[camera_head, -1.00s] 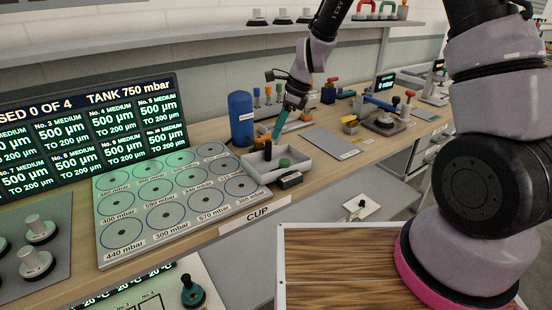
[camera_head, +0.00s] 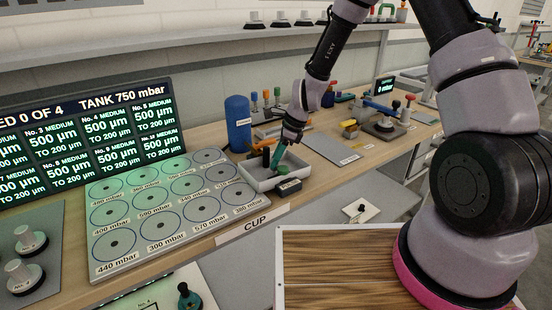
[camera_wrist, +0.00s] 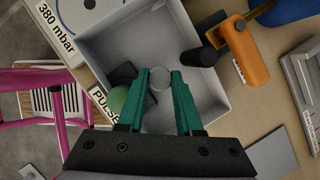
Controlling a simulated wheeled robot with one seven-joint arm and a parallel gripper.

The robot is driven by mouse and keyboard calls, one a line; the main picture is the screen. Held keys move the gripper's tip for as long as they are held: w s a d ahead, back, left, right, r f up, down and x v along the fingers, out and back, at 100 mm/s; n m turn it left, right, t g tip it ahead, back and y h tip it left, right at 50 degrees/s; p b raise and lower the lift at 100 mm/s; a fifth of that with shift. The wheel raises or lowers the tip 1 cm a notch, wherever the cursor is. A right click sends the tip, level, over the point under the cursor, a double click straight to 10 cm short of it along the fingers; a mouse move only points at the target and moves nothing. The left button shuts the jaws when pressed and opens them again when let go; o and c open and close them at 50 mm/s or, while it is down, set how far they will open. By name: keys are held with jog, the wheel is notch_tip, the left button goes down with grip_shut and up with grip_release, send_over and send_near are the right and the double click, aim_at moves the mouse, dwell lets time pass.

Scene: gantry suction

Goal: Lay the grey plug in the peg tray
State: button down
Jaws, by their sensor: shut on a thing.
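My gripper (camera_head: 276,167) has green fingers and points down over the light grey open tray (camera_head: 255,183) on the bench. In the wrist view my gripper (camera_wrist: 161,74) is shut on the grey plug (camera_wrist: 160,79), whose round, pale end shows between the fingertips. The plug is over the tray's floor, inside its walls (camera_wrist: 95,58). I cannot tell whether it touches the floor. A black peg (camera_wrist: 199,56) is at the tray's right side, and a green rounded piece (camera_wrist: 118,99) is left of my fingers, partly hidden.
An orange piece (camera_wrist: 247,57) lies just outside the tray. A blue cylinder (camera_head: 238,124) stands behind it. A small dark box (camera_head: 289,187) sits at its front right. The cup board (camera_head: 165,215) is to the left; a flat grey plate (camera_head: 331,146) is to the right.

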jog(key=c, duration=0.6)
grip_release()
jog(key=s+d+r+n+t, duration=0.15)
jog(key=d+r, duration=0.35)
jog(key=r, duration=0.6)
jog(key=d+r+n, duration=0.2)
jog(key=d+r, duration=0.3)
jog(key=r, duration=0.6)
jog(key=s+d+r+n+t+h, duration=0.1)
jog(key=s+d+r+n, duration=0.2)
jog(key=s+d+r, duration=0.1)
jog(key=s+d+r+n+t, duration=0.2)
jog(key=s+d+r+n, duration=0.2)
jog(key=s+r, duration=0.3)
jog(key=s+d+r+n+t+h, duration=0.1)
jog(key=s+d+r+n+t, duration=0.1)
jog(key=s+d+r+n, duration=0.2)
jog(key=shift+s+d+r+h, duration=0.1)
jog(key=shift+s+d+r, duration=0.3)
jog(key=shift+s, duration=0.2)
jog(key=shift+s+d+r+h, duration=0.1)
jog(key=shift+s+d+r, duration=0.25)
jog(key=shift+s, duration=0.25)
jog(key=shift+s+d+r+h, duration=0.1)
jog(key=shift+s+d+r, duration=0.2)
jog(key=shift+s+d, duration=0.25)
jog(key=shift+a, duration=0.1)
